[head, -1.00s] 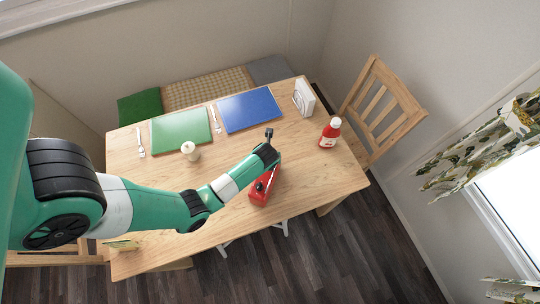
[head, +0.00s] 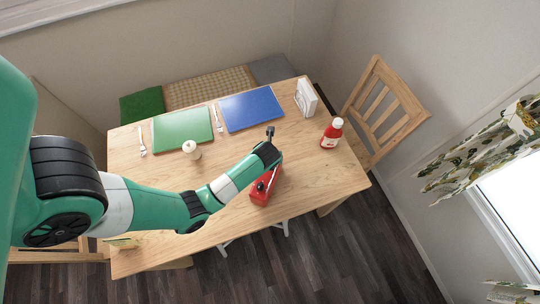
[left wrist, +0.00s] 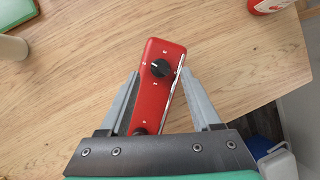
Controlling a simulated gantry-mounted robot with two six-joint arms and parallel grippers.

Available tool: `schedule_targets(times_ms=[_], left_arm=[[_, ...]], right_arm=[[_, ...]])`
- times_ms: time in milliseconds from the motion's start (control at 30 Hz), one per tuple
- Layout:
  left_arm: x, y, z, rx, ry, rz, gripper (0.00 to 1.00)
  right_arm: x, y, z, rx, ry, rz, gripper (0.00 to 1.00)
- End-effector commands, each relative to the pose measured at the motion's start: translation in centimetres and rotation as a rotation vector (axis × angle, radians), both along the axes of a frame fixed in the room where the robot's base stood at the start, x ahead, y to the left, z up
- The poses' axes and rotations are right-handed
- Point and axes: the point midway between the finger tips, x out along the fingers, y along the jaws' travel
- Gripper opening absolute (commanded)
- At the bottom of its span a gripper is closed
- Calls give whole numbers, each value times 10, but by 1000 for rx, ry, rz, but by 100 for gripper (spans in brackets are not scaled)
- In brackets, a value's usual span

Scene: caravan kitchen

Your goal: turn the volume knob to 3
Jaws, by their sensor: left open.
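The red box-shaped device (head: 262,192) lies near the table's front edge; my left wrist partly covers it in the head view. In the left wrist view, the red device (left wrist: 153,100) has a round black knob (left wrist: 160,68) near its far end, with small white marks around it, too small to read. A white line on the knob points left. A second dark knob (left wrist: 140,131) shows partly at the near end, cut off by the gripper body. My left gripper (left wrist: 160,76) is open, fingers on either side of the device, apart from the knob. My right gripper is not in view.
On the wooden table (head: 230,165) are a green placemat (head: 181,129), a blue placemat (head: 251,110), cutlery, a pale candle-like object (head: 191,150), a red bottle (head: 331,134) and a white holder (head: 305,98). A wooden chair (head: 385,105) stands at the right. The tabletop right of the device is clear.

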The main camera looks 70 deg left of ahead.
Motion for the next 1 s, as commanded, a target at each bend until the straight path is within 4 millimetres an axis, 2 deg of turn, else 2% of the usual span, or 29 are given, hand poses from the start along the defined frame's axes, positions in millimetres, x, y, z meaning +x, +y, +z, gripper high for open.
schedule_targets(times_ms=[200,400,533,833,933,1000], left_arm=[[-8,-19,50,2,-6,-4,64],[-15,-31,80,1,-4,-2,64],[-17,-33,86,0,-1,-1,64],[-17,-33,86,4,7,-21,64],[-17,-33,86,25,53,-134,64],[-18,-33,85,54,118,-289,64]], right_arm=[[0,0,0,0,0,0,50],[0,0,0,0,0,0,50],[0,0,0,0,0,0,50],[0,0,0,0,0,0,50],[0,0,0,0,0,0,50],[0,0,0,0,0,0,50]])
